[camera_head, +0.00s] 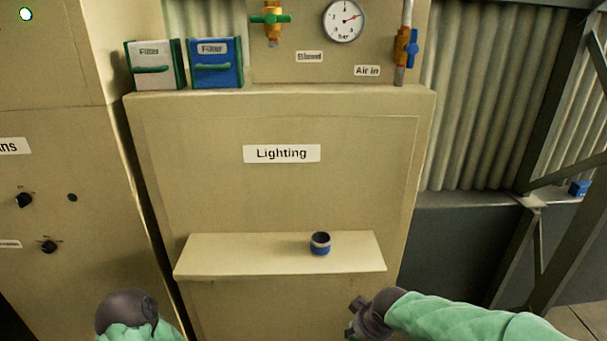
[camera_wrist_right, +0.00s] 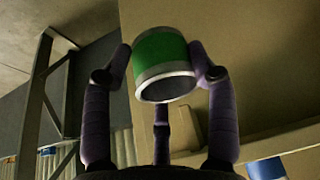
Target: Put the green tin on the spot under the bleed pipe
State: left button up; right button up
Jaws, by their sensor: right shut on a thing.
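The green tin (camera_wrist_right: 160,58), with metal rims, is between the fingers of my right gripper (camera_wrist_right: 163,72) in the wrist view, and the gripper is shut on it. In the head view my right gripper (camera_head: 355,320) is low, below the shelf's right part; I cannot make out the tin there. The bleed pipe (camera_head: 272,22), brass with a green handle, is at the top above the "Bleed" label (camera_head: 309,57). No marked spot can be made out beneath it. Part of my left arm shows at bottom left, but no left fingers are visible.
Two filter boxes, white (camera_head: 153,66) and blue (camera_head: 216,64), stand on the cabinet top. The air-in valve (camera_head: 404,48) is at top right. The shelf's left half is clear.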

jog(key=s+d+f+m+b, duration=0.1)
jog(key=f+b, duration=0.2)
jog(key=f, duration=0.6)
jog(key=d+f+m+b, duration=0.1)
jog(key=d+f+b, duration=0.1)
jog(key=f, duration=0.7)
jog(key=shift+s+d+f+h+b, duration=0.3)
jog(key=shift+s+h+b, duration=0.1)
jog(key=shift+b, duration=0.1)
